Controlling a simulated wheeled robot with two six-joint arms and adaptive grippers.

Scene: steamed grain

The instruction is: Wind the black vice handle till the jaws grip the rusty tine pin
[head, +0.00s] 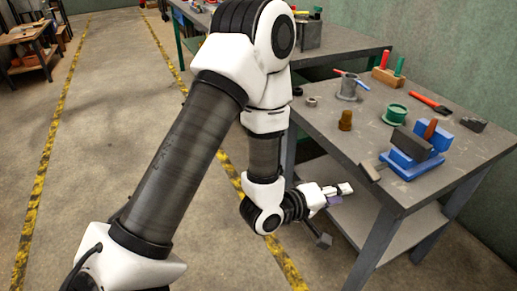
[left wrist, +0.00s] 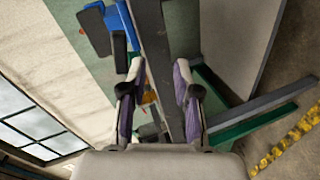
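The blue vice (head: 411,164) stands near the front edge of the grey workbench. The rusty tine pin (head: 431,129) stands upright at its jaws, beside a dark block; I cannot tell whether they touch it. The dark vice handle (head: 371,172) sticks out at the vice's left end, over the bench edge. My left gripper (head: 343,194) is beside the bench, below its top and lower left of the handle. In the left wrist view my left gripper (left wrist: 157,78) is open and empty, with part of the blue vice (left wrist: 117,22) beyond its left finger. My right gripper is out of view.
The workbench (head: 335,133) carries a brown knob (head: 346,120), a grey cup (head: 348,88), a green ring (head: 396,114) and a red-handled tool (head: 430,102) behind the vice. Its edge and lower shelf (head: 400,236) are close to my gripper.

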